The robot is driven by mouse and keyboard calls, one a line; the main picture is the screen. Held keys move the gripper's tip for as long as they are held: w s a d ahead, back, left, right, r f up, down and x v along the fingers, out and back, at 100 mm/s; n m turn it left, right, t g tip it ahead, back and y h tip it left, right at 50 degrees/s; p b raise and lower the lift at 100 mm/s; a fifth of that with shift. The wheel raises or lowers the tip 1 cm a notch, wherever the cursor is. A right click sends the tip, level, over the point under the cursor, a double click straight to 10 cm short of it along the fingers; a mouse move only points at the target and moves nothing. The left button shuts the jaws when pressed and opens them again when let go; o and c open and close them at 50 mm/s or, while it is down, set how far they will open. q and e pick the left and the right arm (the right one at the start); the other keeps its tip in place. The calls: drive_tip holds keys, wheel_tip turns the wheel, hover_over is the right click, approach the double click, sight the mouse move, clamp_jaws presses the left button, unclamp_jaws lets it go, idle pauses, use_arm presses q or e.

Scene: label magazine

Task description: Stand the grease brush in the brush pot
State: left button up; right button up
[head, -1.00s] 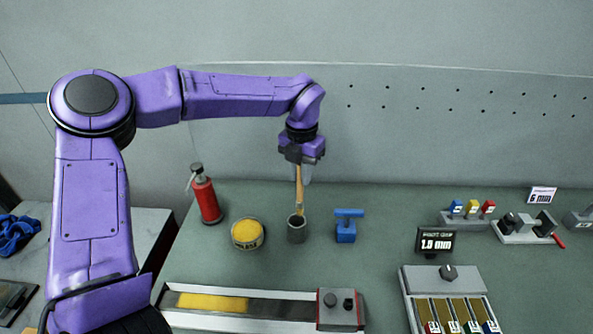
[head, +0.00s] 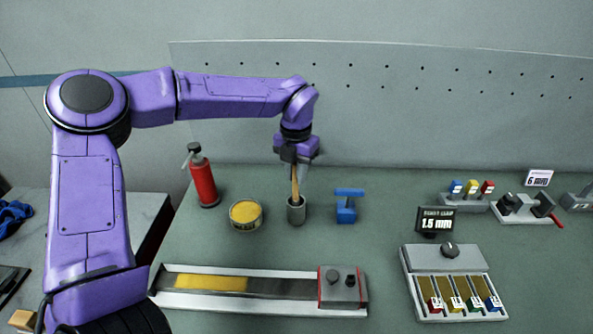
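The grease brush (head: 295,182) is a thin stick with a wooden-coloured handle, held upright in the head view. My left gripper (head: 295,160) is shut on the upper part of its handle, directly above the brush pot. The brush pot (head: 296,212) is a small dark grey cylinder standing on the bench. The lower end of the brush is at the pot's mouth and seems to be inside it; how deep it reaches is hidden. My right gripper is not in view.
A yellow-topped tin (head: 246,214) and a red bottle (head: 203,180) stand left of the pot. A blue clamp-like tool (head: 347,206) stands close on its right. A long rail (head: 260,290) lies in front. A display (head: 436,221) and slotted tray (head: 450,285) are farther right.

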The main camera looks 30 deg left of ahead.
use_arm(q)
drive_tip(key=o, duration=0.4)
drive_tip(key=shift+w+f, duration=0.15)
drive_tip(key=shift+w, duration=0.1)
wheel_tip(320, 180, up, 11)
drive_tip(key=shift+f+b, duration=0.2)
drive_tip(key=shift+b, duration=0.7)
drive_tip(key=shift+f, duration=0.1)
